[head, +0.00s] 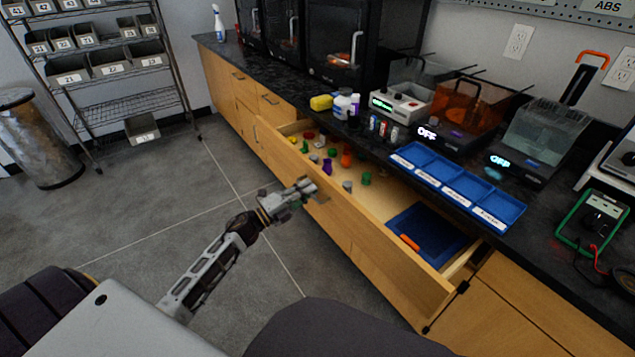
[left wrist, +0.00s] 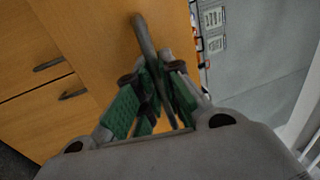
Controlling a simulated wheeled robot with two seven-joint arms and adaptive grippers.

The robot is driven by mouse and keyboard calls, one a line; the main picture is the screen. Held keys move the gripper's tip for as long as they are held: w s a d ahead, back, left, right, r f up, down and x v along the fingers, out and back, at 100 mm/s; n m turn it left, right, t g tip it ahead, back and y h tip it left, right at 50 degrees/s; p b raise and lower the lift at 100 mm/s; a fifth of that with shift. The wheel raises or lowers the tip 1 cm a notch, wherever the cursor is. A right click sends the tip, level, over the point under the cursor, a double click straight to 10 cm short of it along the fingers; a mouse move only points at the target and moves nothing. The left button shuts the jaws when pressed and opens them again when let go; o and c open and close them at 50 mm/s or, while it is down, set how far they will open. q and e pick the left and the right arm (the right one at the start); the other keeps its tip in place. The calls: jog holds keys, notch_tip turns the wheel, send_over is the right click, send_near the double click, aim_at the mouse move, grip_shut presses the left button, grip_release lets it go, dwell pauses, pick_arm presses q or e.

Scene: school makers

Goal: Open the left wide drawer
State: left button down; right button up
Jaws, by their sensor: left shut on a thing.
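The wide wooden drawer (head: 340,238) stands pulled out from the counter in the head view, with its inside showing. My left gripper (head: 308,190) is at the drawer's front face. In the left wrist view my left gripper (left wrist: 160,98) has its green-padded fingers shut around the bar handle (left wrist: 143,36) on the wooden drawer front (left wrist: 95,40). In the head view the gripper hides most of the handle. My right gripper is not in view.
Small coloured pieces and a blue tray (head: 428,235) lie in the drawer. A blue compartment tray (head: 455,182) and several machines stand on the dark counter above. A wire shelf (head: 120,102) and a metal bin (head: 35,140) stand at the left. The grey floor between is clear.

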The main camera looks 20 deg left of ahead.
pick_arm(q)
jog(key=r+p+v, duration=0.2)
jog(key=p+v, duration=0.1)
jog(key=v, duration=0.9)
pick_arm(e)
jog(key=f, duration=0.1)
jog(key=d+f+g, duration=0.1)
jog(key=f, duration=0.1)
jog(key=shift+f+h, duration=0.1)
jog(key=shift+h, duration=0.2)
pick_arm(q)
jog(key=shift+s+a, duration=0.1)
jog(key=shift+s, duration=0.05)
jog(key=c, duration=1.6)
grip_release()
jog(key=shift+o, duration=0.3)
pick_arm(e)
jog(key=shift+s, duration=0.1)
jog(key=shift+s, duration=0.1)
pick_arm(q)
jog(key=v, duration=1.2)
